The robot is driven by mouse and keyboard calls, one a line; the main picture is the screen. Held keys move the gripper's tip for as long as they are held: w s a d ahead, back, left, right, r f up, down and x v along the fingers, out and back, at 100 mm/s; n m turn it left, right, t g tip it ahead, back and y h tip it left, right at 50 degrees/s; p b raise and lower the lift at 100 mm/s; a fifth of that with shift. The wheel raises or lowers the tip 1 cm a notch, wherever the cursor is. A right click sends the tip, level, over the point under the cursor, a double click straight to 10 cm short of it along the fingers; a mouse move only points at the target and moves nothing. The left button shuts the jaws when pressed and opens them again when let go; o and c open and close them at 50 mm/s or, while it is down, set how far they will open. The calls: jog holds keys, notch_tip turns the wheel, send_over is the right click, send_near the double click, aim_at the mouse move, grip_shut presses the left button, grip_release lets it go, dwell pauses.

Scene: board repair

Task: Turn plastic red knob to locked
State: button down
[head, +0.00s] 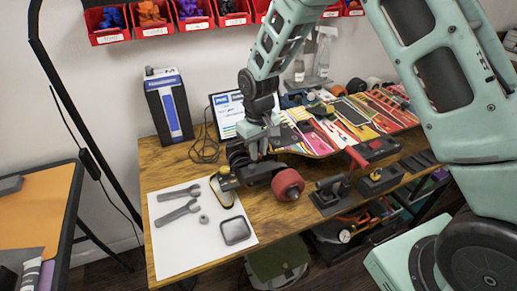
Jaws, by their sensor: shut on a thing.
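My gripper (256,153) points down over the near left end of the colourful board (310,143). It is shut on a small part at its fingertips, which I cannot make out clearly. A round red knob-like or wheel-like piece (288,184) sits just right of and below the gripper, apart from the fingertips, on a dark mount (259,173). Which red piece is the task's knob, and any locked marking, I cannot tell.
The wooden table (270,222) has a white sheet (187,248) with grey tools at left. A small black box (380,181) lies near the right front edge. A monitor (228,112) and a tall box (168,105) stand behind. Red bins (108,36) hang above.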

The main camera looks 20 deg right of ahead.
jog(key=shift+w, duration=0.1)
jog(key=c, duration=1.3)
grip_release()
